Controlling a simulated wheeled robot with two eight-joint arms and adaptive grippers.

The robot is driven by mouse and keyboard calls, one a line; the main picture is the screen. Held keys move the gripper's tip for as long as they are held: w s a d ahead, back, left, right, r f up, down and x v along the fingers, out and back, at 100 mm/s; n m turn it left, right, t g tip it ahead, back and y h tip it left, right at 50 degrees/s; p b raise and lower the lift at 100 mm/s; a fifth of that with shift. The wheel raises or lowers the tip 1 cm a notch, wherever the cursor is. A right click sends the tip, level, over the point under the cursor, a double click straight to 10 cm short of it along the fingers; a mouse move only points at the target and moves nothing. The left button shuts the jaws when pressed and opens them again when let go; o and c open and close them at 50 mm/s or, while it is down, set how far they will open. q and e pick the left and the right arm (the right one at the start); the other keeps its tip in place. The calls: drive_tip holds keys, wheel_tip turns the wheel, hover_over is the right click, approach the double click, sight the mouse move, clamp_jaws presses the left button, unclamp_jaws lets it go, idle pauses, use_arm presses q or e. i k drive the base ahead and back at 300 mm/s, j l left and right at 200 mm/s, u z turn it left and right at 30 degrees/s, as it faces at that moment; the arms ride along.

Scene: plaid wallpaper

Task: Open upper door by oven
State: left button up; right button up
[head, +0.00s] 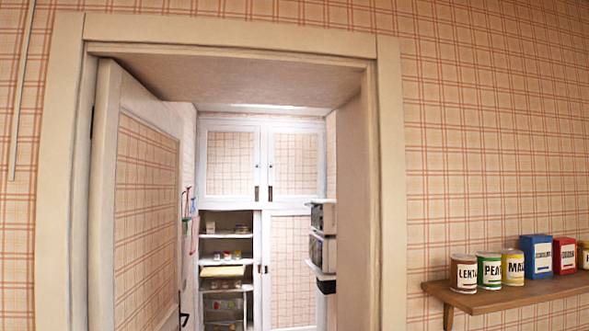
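The upper cabinet at the back of the pantry has a left upper door (230,163) and a right upper door (296,163). Both have white frames and plaid panels, and both look shut. Small dark handles sit near the seam between them. Oven-like appliances (322,250) are stacked at the right side, partly hidden by the door frame; I cannot tell which is the oven. Neither of my grippers is in the head view.
The room door (145,210) stands open inward at the left of the doorway. The beige door frame (392,200) bounds the opening. Open shelves (226,262) and a lower plaid door (290,265) lie below. A wooden wall shelf (500,296) with tins is at right.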

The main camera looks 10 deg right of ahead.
sight(296, 156)
drive_tip(key=i, duration=3.3)
drive_tip(key=i+z, duration=0.15)
drive_tip(key=i, duration=0.95)
drive_tip(key=i+j+z, duration=0.15)
drive_tip(key=i, duration=1)
